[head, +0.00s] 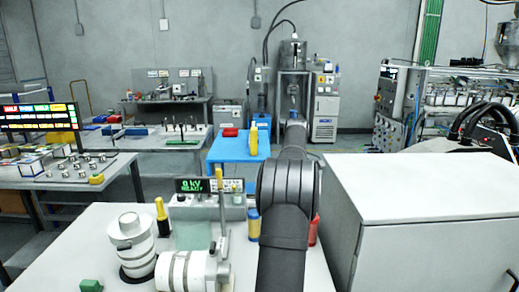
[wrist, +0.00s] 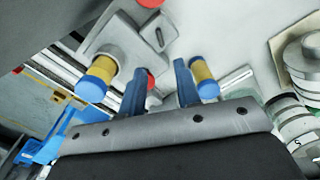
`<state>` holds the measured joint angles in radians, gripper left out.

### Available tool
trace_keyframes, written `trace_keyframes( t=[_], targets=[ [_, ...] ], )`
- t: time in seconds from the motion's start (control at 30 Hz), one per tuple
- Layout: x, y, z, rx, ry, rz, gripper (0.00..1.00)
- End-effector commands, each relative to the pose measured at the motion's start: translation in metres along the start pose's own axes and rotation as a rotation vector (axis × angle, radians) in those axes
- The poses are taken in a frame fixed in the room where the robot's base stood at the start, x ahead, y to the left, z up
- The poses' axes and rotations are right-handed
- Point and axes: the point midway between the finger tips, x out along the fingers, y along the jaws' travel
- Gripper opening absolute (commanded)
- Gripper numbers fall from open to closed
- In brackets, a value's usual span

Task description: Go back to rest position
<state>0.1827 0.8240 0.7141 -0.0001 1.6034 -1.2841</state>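My gripper (wrist: 160,82) shows in the wrist view as two blue fingers standing apart, with no object seen held between them. A grey plate-like fixture (wrist: 120,40) and a red round part (wrist: 150,80) show behind the fingers. Yellow cylinders with blue ends appear beyond the left finger (wrist: 97,78) and beside the right finger (wrist: 203,77). In the head view my dark arm reaches forward over the white table (head: 90,232), and the gripper itself is hidden from that view.
A yellow-and-blue container (head: 253,224) stands close left of my arm, a red one (head: 313,230) close right. A large white cabinet (head: 425,190) fills the right side.

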Motion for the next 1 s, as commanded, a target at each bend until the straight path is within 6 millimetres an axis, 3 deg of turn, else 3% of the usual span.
trace_keyframes(
  t=[0.3,0.5,0.7,1.0],
  targets=[
    [0.065,-0.001,0.0,0.0,-0.001,-0.003,0.3],
    [0.095,0.0,0.0,0.0,0.0,-0.002,0.3],
    [0.111,-0.001,0.0,0.0,0.0,-0.001,0.3],
    [0.112,0.0,0.0,0.002,0.0,0.0,0.3]
  ],
)
